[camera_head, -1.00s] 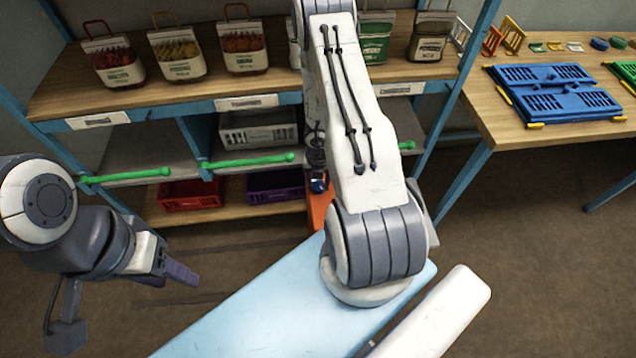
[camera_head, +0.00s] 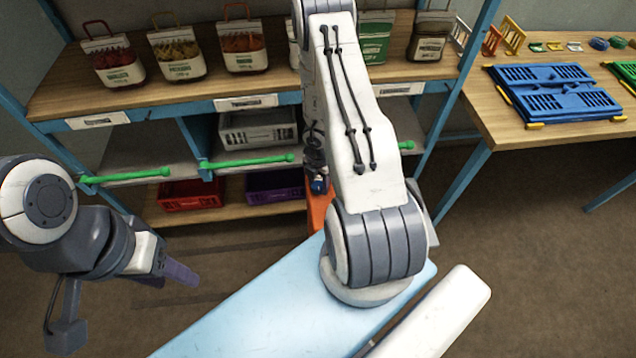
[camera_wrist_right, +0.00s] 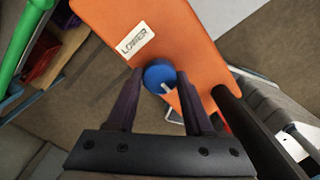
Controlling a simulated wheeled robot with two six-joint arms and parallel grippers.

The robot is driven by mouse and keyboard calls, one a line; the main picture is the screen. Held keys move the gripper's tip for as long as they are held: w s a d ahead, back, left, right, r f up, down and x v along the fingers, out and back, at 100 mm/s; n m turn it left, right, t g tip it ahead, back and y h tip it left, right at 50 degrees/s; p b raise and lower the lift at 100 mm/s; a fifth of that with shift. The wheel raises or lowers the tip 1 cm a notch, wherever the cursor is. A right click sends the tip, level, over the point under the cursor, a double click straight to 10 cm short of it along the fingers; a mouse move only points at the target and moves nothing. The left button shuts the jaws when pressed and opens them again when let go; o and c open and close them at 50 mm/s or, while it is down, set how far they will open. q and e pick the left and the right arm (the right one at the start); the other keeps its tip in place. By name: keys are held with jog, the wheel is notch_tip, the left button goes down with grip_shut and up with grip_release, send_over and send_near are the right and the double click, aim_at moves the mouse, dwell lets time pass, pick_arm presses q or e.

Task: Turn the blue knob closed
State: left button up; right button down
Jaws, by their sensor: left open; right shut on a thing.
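The blue knob (camera_wrist_right: 158,74) sits on an orange panel (camera_wrist_right: 150,15) with a white label reading "LOWER" (camera_wrist_right: 136,40). A pale pointer mark shows on the knob's face, towards its lower right in the right wrist view. My right gripper (camera_wrist_right: 160,80) has its two dark fingers on either side of the knob and is shut on it. In the head view the knob (camera_head: 318,186) shows small beside my right arm, which hides much of the orange panel (camera_head: 318,212). My left gripper (camera_head: 180,272) is open and empty at the lower left, away from the panel.
A shelf (camera_head: 60,100) with several sacks stands behind. Green bars (camera_head: 130,177) run along its front. Red (camera_head: 190,194) and purple (camera_head: 272,186) crates sit low. A table (camera_head: 510,118) with a folded blue crate (camera_head: 555,92) stands at the right.

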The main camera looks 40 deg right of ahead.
aim_at(318, 185)
dwell(0.4)
jog(key=shift+c, duration=1.4)
grip_release()
notch_tip(318, 185, up, 10)
jog(key=p, duration=1)
jog(key=shift+r, duration=0.25)
